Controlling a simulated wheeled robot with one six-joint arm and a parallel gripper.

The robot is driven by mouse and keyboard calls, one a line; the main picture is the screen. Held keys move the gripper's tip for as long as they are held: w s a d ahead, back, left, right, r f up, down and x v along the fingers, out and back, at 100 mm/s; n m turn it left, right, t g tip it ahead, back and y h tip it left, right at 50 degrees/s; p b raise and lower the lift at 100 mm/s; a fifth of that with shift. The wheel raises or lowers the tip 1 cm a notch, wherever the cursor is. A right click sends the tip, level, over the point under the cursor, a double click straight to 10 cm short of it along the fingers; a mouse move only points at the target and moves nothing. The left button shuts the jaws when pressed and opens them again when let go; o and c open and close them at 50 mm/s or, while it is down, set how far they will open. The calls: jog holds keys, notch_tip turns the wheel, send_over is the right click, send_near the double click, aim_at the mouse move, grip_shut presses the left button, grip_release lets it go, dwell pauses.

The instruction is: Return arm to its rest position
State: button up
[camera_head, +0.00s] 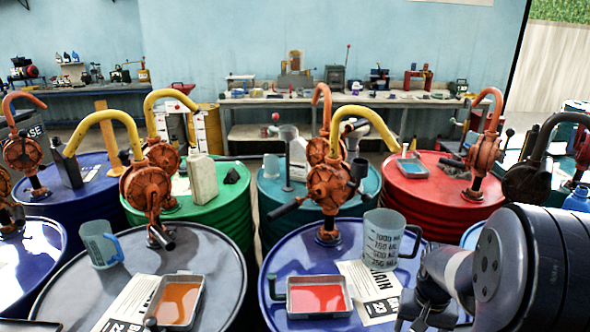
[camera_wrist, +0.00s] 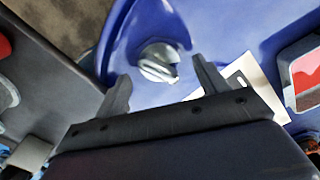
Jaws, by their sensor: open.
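My arm comes in from the right edge in the head view. My gripper (camera_head: 428,312) hangs low at its end, right of the clear graduated jug (camera_head: 383,240) and over the right side of the front blue drum (camera_head: 262,262). In the wrist view my gripper (camera_wrist: 165,78) has its two fingers apart with nothing held between them. Beyond the fingers a silver cap-like fitting (camera_wrist: 157,62) shows on a blue surface (camera_wrist: 222,28). I cannot tell from the head view how far the fingers are above the drum.
A tray of red liquid (camera_head: 318,296) and a printed sheet (camera_head: 372,288) lie on the front blue drum. Orange hand pumps (camera_head: 331,186) with yellow spouts rise from the drums. A red drum (camera_head: 432,190) stands behind. A dark-spouted pump (camera_head: 528,180) stands close behind my arm.

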jog(key=n, duration=0.8)
jog(key=shift+a, duration=0.1)
jog(key=shift+r, duration=1.55)
